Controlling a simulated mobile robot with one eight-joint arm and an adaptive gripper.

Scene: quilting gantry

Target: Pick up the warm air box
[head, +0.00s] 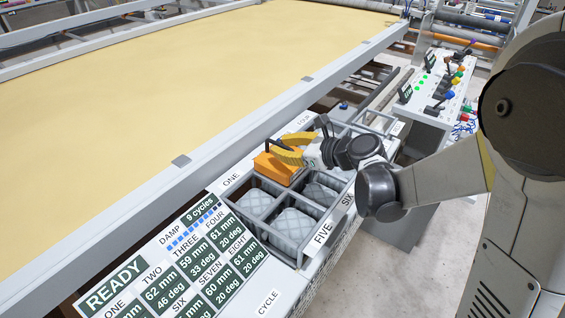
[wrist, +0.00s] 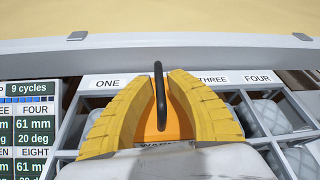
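The warm air box (head: 272,170) is orange with a thin black handle on top. It sits in the grey divided rack (head: 240,215), in the back row just right of the label ONE. In the wrist view the box (wrist: 155,128) shows between my yellow fingers, with part of a dark label, and its handle (wrist: 159,95) stands upright. My gripper (wrist: 160,74) is open, its two fingers on either side of the handle with small gaps visible. In the head view my gripper (head: 290,152) reaches in from the right and hides part of the box.
Other compartments hold pale quilted blocks (head: 295,228). A readout panel (head: 165,265) is at the front left. The long yellow fabric bed (head: 170,85) with its white rail lies behind the rack. A console with coloured knobs (head: 440,90) stands at the back right.

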